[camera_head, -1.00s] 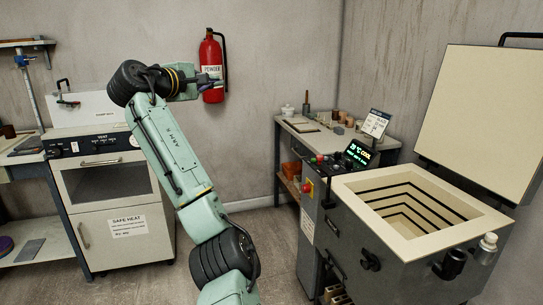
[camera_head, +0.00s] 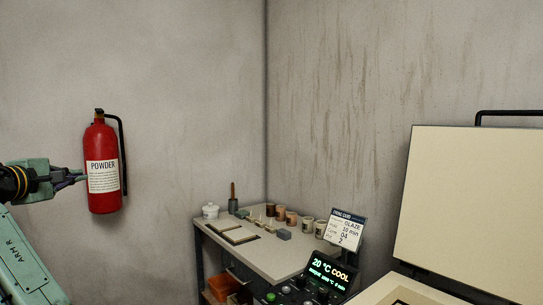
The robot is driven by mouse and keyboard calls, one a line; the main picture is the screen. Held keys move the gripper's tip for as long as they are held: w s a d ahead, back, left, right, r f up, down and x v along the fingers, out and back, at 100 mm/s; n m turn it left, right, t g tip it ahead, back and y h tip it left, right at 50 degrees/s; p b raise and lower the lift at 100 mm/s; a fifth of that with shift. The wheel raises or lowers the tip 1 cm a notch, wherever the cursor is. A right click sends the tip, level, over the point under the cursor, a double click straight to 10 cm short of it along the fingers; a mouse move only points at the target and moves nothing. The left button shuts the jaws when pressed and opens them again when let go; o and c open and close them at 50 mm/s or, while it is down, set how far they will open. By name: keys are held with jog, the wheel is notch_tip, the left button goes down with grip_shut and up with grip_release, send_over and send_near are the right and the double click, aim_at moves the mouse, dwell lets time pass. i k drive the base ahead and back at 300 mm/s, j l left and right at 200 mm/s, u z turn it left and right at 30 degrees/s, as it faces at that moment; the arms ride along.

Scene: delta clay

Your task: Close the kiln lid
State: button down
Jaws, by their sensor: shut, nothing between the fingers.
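The kiln lid (camera_head: 470,210) stands raised at the right of the head view, a cream panel with a black handle (camera_head: 508,115) along its top edge. Only a corner of the kiln rim (camera_head: 385,290) shows at the bottom right; the rest of the kiln is out of frame. The kiln's control panel (camera_head: 318,283) reads 20 °C COOL. My gripper (camera_head: 84,178) is at the far left, shut and empty, well away from the lid. In the picture its tips lie close to the red fire extinguisher (camera_head: 103,170); whether they touch it I cannot tell.
A firing card (camera_head: 347,229) stands above the control panel. Orange bins (camera_head: 222,287) sit under the table. The wall between extinguisher and lid is bare.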

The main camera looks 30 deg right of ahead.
aim_at(471, 215)
jog(key=i+z, duration=0.2)
jog(key=i, duration=0.25)
jog(key=i+j+z, duration=0.25)
jog(key=i, duration=0.15)
jog(key=i+j+z, duration=0.2)
jog(key=i, duration=0.2)
jog(key=i+j+z, duration=0.15)
jog(key=z, duration=0.3)
jog(key=i+j+z, duration=0.3)
jog(key=z, duration=0.15)
jog(key=i+j+z, duration=0.25)
jog(key=z, duration=0.2)
jog(key=i+j+z, duration=0.1)
jog(key=j+z, duration=1.25)
jog(key=j, duration=0.5)
